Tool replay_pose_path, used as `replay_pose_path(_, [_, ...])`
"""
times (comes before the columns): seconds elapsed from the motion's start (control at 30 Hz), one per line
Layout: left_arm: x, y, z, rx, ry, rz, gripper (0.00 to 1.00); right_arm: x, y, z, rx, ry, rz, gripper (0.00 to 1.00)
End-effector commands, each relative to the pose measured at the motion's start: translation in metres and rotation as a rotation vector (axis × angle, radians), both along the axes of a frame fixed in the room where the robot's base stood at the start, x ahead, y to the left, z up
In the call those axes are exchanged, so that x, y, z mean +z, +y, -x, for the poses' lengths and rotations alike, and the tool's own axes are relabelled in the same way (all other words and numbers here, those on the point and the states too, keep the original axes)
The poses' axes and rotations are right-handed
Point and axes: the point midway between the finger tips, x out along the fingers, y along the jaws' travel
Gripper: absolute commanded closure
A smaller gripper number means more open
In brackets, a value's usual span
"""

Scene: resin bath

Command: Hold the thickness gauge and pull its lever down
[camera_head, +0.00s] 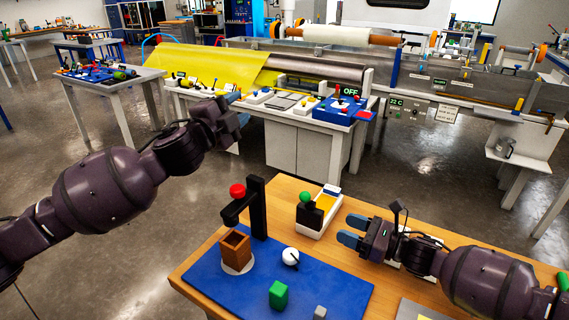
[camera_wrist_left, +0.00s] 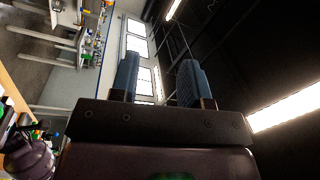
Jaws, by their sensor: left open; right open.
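On the wooden table, a black upright stand (camera_head: 258,208) carries an arm with a red ball (camera_head: 237,190) above an open brown box (camera_head: 235,250). To its right is a black block with a green ball knob (camera_head: 305,197) at a white tray-like base (camera_head: 328,212). A white round piece with a black pin (camera_head: 290,256) lies on the blue mat. I cannot tell for certain which is the thickness gauge. My left gripper (camera_head: 236,108) is open and empty, raised left of the table; its blue fingers are apart in the left wrist view (camera_wrist_left: 158,80). My right gripper (camera_head: 351,230) is open and empty, right of the green-knobbed block.
The blue mat (camera_head: 335,288) also holds a green block (camera_head: 278,294) and a small grey cube (camera_head: 320,312). Behind the table, across open floor (camera_head: 425,180), stands a white bench (camera_head: 290,140) with a blue control box (camera_head: 340,108) and a yellow sheet.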

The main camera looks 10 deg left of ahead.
Motion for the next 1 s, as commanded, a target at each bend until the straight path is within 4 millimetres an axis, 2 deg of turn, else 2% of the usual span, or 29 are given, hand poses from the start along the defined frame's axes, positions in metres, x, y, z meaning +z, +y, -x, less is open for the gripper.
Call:
replay_pose_path(0.03, [0.022,-0.012,0.001,-0.040,-0.030,0.012,0.57,0.000,0.000,0.000,0.000,0.000,0.000,0.47])
replay_pose_path(0.2, [0.076,-0.046,0.007,-0.159,-0.068,0.092,0.57,0.000,0.000,0.000,0.000,0.000,0.000,0.47])
replay_pose_path(0.27, [0.089,-0.056,0.006,-0.185,-0.029,0.172,0.57,0.000,0.000,0.000,0.000,0.000,0.000,0.47])
replay_pose_path(0.37, [0.089,-0.060,-0.002,-0.173,0.109,0.354,0.57,0.000,0.000,0.000,0.000,0.000,0.000,0.47])
replay_pose_path(0.47, [0.078,-0.060,-0.011,-0.128,0.276,0.548,0.57,0.000,0.000,0.000,0.000,0.000,0.000,0.47])
replay_pose_path(0.7, [0.023,-0.065,-0.022,0.081,0.738,1.026,0.57,0.000,0.000,0.000,0.000,0.000,0.000,0.47])
replay_pose_path(0.87, [-0.016,-0.076,-0.012,0.285,1.046,1.302,0.57,0.000,0.000,0.000,0.000,0.000,0.000,0.47])
replay_pose_path(1.0, [-0.047,-0.090,0.008,0.512,1.299,1.488,0.57,0.000,0.000,0.000,0.000,0.000,0.000,0.47])
